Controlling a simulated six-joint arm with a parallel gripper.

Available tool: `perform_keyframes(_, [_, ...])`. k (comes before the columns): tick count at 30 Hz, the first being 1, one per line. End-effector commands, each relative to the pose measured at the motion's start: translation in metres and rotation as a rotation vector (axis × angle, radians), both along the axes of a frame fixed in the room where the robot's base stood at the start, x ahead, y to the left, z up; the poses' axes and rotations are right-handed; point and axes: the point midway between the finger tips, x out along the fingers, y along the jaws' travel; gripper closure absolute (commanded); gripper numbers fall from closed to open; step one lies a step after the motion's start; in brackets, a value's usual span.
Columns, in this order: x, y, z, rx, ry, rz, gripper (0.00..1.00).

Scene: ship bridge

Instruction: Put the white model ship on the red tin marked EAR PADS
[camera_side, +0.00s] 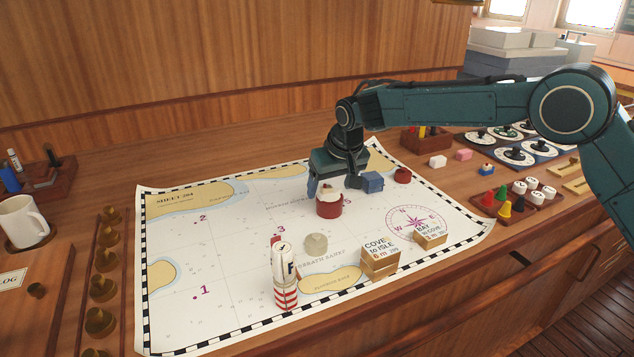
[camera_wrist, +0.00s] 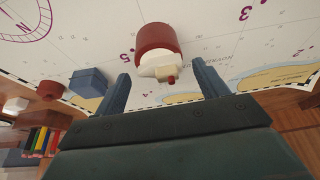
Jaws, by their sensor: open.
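A red tin (camera_side: 329,208) stands on the chart below my gripper; it also shows in the wrist view (camera_wrist: 156,38). No lettering is readable on it. The white model ship (camera_wrist: 158,62), with a small red stub, appears to rest on top of this tin. In the side view only a pale part of the ship (camera_side: 329,193) shows above the tin. My gripper (camera_side: 333,184) is open. In the wrist view its fingers (camera_wrist: 161,72) are on either side of the ship, with visible gaps. A smaller red tin (camera_side: 402,175) stands farther right, its marking unreadable.
A blue block (camera_side: 372,182) stands close to the right of my gripper. A red-and-white striped cylinder (camera_side: 285,290), a pale disc (camera_side: 316,244) and lettered wooden blocks (camera_side: 380,262) stand nearer the front. The chart's left side (camera_side: 200,255) is free. A mug (camera_side: 24,222) is far left.

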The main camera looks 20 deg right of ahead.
Motion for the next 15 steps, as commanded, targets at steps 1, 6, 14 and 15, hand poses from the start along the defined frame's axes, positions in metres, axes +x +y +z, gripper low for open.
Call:
perform_keyframes(1, [0.000, 0.000, 0.000, 0.000, 0.000, 0.000, 0.27])
perform_keyframes(6, [0.000, 0.000, 0.004, 0.001, -0.002, 0.000, 0.27])
perform_keyframes(14, [-0.008, 0.000, 0.025, 0.001, -0.002, 0.000, 0.27])
perform_keyframes(15, [-0.011, 0.000, 0.031, 0.001, -0.004, 0.000, 0.27])
